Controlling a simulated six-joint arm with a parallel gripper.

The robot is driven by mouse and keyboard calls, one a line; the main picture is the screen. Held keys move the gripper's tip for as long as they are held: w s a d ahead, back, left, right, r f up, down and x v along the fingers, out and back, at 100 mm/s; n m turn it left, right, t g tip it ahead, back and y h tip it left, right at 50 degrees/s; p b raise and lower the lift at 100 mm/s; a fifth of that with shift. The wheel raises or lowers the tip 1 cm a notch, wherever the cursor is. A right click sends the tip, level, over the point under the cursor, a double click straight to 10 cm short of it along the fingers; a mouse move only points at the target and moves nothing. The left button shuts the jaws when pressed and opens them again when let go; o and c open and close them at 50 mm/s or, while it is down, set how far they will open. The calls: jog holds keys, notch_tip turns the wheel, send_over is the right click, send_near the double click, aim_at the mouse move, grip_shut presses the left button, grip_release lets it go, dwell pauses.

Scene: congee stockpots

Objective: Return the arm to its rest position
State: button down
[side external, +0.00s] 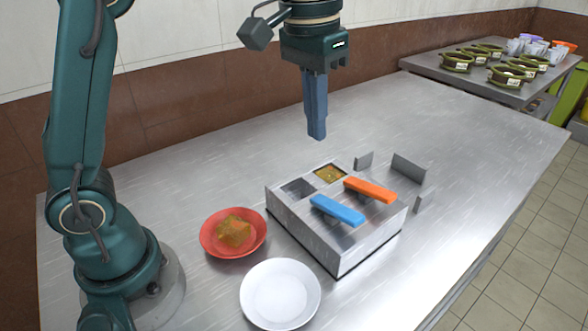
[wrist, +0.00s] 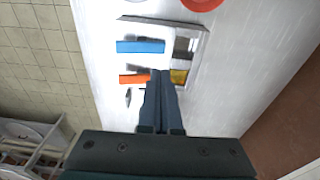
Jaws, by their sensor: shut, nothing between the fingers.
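My gripper (side external: 317,136) hangs pointing down, shut and empty, in the air above the far side of a metal box with wells (side external: 340,256). It also shows in the wrist view (wrist: 161,74). On the box lie a blue bar-like handle (side external: 337,210) and an orange one (side external: 370,190). One well, beside the orange handle, holds a yellow-brown food (side external: 330,174). The other well (side external: 298,188), beside the blue handle, looks grey inside. The gripper touches none of these in the side view.
A red bowl (side external: 208,246) with an orange-brown portion and an empty white plate (side external: 280,294) stand left of the box. Small grey upright plates (side external: 409,168) stand behind it. A back table (side external: 420,66) holds several green-rimmed pots. The metal table (side external: 210,160) is clear at the back left.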

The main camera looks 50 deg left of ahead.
jog(key=s+a+r+t, duration=0.2)
jog(key=s+t, duration=0.1)
jog(key=s, duration=0.6)
jog(key=s+f+t, duration=0.1)
jog(key=s+f, duration=0.3)
jog(key=f, duration=0.3)
jog(key=shift+s+a, duration=0.35)
jog(key=shift+a, duration=0.05)
